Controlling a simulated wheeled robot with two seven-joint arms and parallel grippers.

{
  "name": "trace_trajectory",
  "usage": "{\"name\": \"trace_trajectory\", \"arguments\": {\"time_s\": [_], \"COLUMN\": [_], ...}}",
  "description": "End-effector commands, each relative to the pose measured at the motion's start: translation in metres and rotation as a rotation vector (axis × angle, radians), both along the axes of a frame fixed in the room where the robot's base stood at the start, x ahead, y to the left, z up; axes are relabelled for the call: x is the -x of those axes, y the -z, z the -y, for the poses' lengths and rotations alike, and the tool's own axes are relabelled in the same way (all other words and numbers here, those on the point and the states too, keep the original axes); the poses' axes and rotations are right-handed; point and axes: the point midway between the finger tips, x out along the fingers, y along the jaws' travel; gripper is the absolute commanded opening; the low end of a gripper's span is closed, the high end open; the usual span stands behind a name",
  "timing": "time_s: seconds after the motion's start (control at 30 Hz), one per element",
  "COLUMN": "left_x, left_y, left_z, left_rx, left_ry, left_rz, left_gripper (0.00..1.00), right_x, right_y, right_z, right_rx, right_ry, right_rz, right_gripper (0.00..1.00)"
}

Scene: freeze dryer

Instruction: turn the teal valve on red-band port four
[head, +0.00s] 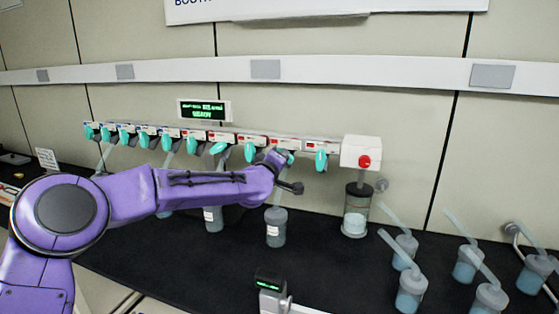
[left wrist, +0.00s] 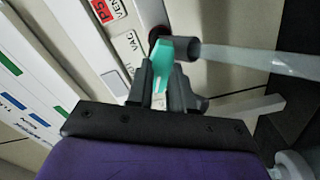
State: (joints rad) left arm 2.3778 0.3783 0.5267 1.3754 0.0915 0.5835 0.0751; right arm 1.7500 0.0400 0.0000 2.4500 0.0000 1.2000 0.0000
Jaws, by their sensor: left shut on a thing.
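My left gripper (left wrist: 163,88) is shut on a teal valve handle (left wrist: 170,58). In the head view the held teal valve (head: 287,155) is the second from the right end of the manifold, partly hidden by my purple wrist. A red label (left wrist: 103,10) with VENT and VAC marks lies beside it in the wrist view; its digit is hard to read. A dark port stub with a pale tube (left wrist: 260,62) runs right from beside the valve. The other teal valves, such as the rightmost one (head: 321,161), hang along the rail. My right gripper is not in view.
A white box with a red knob (head: 364,161) ends the rail, above a clear jar (head: 356,213). A lidded flask (head: 276,228) stands below the held valve. Several tubed flasks (head: 409,290) stand at the right. A small display (head: 270,286) stands at the front.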

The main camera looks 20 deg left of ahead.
Motion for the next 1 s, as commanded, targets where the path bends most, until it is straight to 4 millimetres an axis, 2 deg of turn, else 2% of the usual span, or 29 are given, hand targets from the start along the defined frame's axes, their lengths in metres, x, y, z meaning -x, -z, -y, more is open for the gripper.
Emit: {"name": "trace_trajectory", "arguments": {"time_s": [0.37, 0.4, 0.47, 0.5, 0.8, 0.87, 1.0], "left_x": [0.0, 0.0, 0.0, 0.0, 0.003, 0.01, 0.04], "left_y": [-0.002, -0.002, -0.002, -0.002, -0.001, 0.001, 0.003], "left_z": [0.001, 0.001, 0.001, 0.0, -0.001, -0.001, -0.001], "left_rx": [0.008, 0.008, 0.008, 0.007, 0.006, 0.005, 0.006], "left_ry": [0.001, 0.001, 0.001, 0.0, 0.0, 0.001, 0.001], "left_rz": [0.003, 0.003, 0.003, 0.002, 0.001, 0.002, 0.004], "left_gripper": [0.0, 0.24, 0.44, 0.47, 0.47, 0.47, 0.47], "right_x": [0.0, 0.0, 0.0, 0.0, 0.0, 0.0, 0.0], "right_y": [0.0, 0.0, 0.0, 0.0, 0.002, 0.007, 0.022], "right_z": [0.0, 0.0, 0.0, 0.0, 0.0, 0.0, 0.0], "right_rx": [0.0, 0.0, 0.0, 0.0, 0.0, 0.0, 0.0], "right_ry": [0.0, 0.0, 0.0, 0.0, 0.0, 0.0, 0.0], "right_rz": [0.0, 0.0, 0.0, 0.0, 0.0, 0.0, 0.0], "right_gripper": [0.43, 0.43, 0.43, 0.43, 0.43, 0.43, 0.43]}}
